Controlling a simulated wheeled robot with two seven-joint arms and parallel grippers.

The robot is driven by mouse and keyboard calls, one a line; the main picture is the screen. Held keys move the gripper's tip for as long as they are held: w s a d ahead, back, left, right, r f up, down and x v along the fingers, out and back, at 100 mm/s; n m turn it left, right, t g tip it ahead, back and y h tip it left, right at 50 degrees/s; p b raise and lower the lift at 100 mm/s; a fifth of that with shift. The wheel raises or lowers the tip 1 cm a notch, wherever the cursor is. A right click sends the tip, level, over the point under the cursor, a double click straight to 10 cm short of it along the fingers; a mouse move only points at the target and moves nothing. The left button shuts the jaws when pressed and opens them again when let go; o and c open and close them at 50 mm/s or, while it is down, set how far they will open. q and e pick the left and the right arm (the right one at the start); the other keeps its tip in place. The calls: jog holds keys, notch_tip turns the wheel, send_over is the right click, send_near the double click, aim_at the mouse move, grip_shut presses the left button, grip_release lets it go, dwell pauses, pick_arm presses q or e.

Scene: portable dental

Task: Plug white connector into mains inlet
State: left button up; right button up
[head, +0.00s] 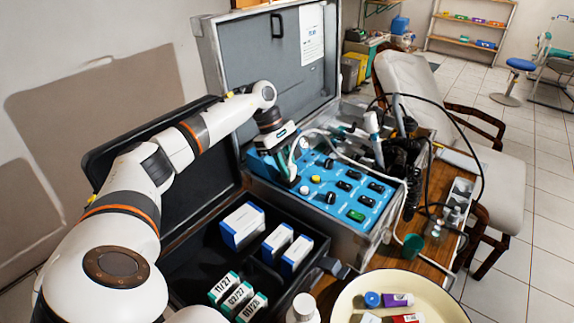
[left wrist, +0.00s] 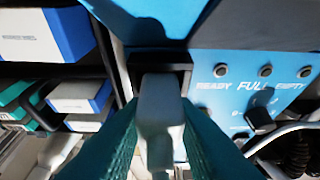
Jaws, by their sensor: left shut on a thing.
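My left gripper (head: 290,176) is at the left end of the blue control panel (head: 335,192) in the open metal case. In the left wrist view its teal fingers (left wrist: 160,135) are shut on the white connector (left wrist: 160,103), which points away from the camera. The connector's far end overlaps the black-framed mains inlet (left wrist: 133,62) in the blue panel. I cannot tell whether it is inside the inlet or just in front of it. In the head view the gripper hides the inlet and most of the connector. My right gripper is not in view.
A black case (head: 192,262) with blue-and-white boxes (head: 242,226) and dated packs (head: 238,293) lies in front. Hoses and handpieces (head: 375,135) stand to the right of the panel. A cream bowl (head: 447,301) sits at front right. Switches and knobs crowd the panel.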

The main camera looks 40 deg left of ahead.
pick_arm(q)
jog(key=shift+f+b, duration=0.3)
jog(key=shift+f, duration=0.1)
